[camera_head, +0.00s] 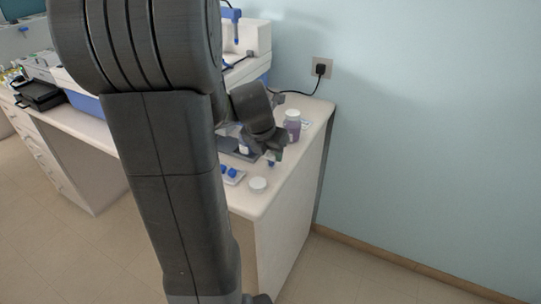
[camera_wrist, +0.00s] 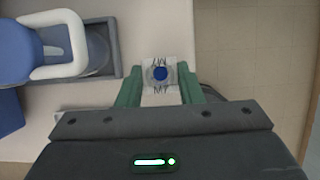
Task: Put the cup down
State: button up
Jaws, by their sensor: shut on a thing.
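My gripper (camera_wrist: 159,75) has green fingers, one on each side of a small round cup with a blue middle (camera_wrist: 159,73), and is shut on it. A pale patch with dark marks shows around the cup; I cannot tell whether it lies beneath it. In the head view my gripper (camera_head: 272,150) is over the right end of the white bench (camera_head: 248,204), with a small blue bit of the cup (camera_head: 270,159) showing below it. I cannot tell whether the cup touches the bench.
A purple jar with a white cap (camera_head: 292,125) stands behind my gripper. A blue and white device (camera_wrist: 62,45) sits in a grey tray at left.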

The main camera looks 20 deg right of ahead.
jog(key=shift+f, duration=0.35)
jog(key=shift+f, duration=0.2)
jog(key=o, duration=1)
jog(key=shift+c, duration=0.2)
jog(key=shift+r, duration=0.15)
jog(key=p+v, duration=0.1)
jog(key=v, duration=1.1)
